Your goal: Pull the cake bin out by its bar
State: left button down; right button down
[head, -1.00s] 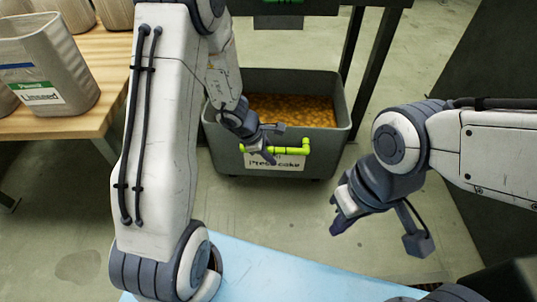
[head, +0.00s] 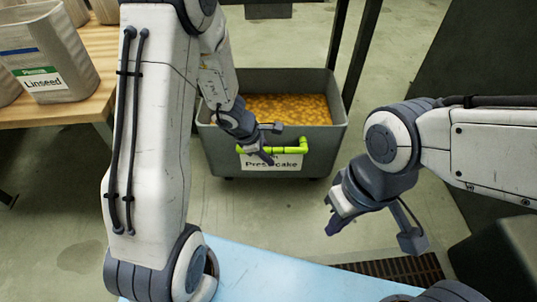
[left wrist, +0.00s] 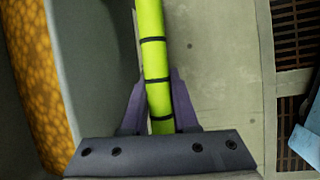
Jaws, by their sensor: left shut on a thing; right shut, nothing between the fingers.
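The grey cake bin (head: 220,150) stands on the floor, with a "Press cake" label (head: 288,162) on its front and orange-brown cake (head: 290,108) inside. A yellow-green bar (head: 290,151) runs across its front. My left gripper (head: 264,150) is shut on the bar near its left end. In the left wrist view the bar (left wrist: 152,50), with dark bands, passes between the fingers of my left gripper (left wrist: 158,105), and the bin's cake shows at the left. My right gripper (head: 335,215) is shut and empty in the air, right of and nearer than the bin.
A wooden table (head: 85,115) at the left holds several containers, one labelled "Linseed" (head: 50,55). Dark frame posts (head: 360,60) stand behind the bin. A light blue surface (head: 260,270) lies at the near edge, with a floor grate (head: 400,268) beside it. Open floor lies in front of the bin.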

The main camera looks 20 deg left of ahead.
pick_arm(q)
jog(key=shift+s, duration=0.2)
jog(key=c, duration=0.7)
grip_release()
jog(key=shift+c, duration=0.2)
jog(key=shift+o, duration=0.7)
jog(key=shift+w, duration=0.1)
jog(key=p+v, duration=0.7)
jog(key=v, duration=0.3)
jog(key=shift+r, duration=0.15)
jog(key=shift+a, duration=0.1)
